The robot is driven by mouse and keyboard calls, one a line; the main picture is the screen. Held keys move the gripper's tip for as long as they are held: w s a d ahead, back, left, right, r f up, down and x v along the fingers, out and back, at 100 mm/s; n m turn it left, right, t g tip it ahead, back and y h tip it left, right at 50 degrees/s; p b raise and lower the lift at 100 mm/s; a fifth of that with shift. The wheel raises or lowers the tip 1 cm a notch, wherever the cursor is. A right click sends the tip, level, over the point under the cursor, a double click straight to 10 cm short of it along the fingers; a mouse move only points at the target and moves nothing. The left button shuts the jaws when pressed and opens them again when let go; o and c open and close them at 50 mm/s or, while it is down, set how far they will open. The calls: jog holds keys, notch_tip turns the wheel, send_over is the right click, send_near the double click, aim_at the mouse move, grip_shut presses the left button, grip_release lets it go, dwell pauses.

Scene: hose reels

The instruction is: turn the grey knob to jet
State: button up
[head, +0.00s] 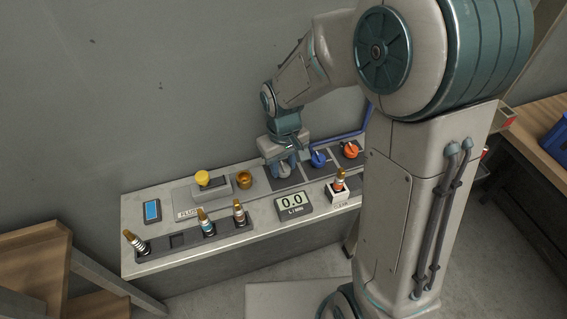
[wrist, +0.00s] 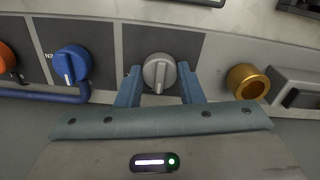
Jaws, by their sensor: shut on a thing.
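The grey knob (wrist: 159,70) sits on a dark panel plate in the middle of the wrist view. It has a raised grip bar with a pale mark, pointing toward my gripper. My gripper (wrist: 160,88) has one finger on each side of the knob and is shut on it. In the head view the grey knob (head: 283,170) shows just below my gripper (head: 285,160), partly covered by it. The word jet cannot be read in either view.
A blue knob (head: 318,158) and an orange knob (head: 351,149) stand right of the grey one in the head view. A brass ring (head: 244,180) and a yellow button (head: 203,177) stand left. Several nozzles stand along the front.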

aim_at(283, 166)
dwell(0.4)
jog(key=o, duration=1)
jog(key=shift+r, duration=0.15)
notch_tip(283, 166, up, 14)
jog(key=shift+f, duration=0.2)
jog(key=s+d+f+m+t, duration=0.1)
jog(key=s+d+m+t, duration=0.2)
jog(key=s+d, duration=0.9)
jog(key=s+m, duration=0.1)
jog(key=m, duration=0.1)
jog(key=shift+f+m, duration=0.3)
jog(key=shift+f, duration=0.1)
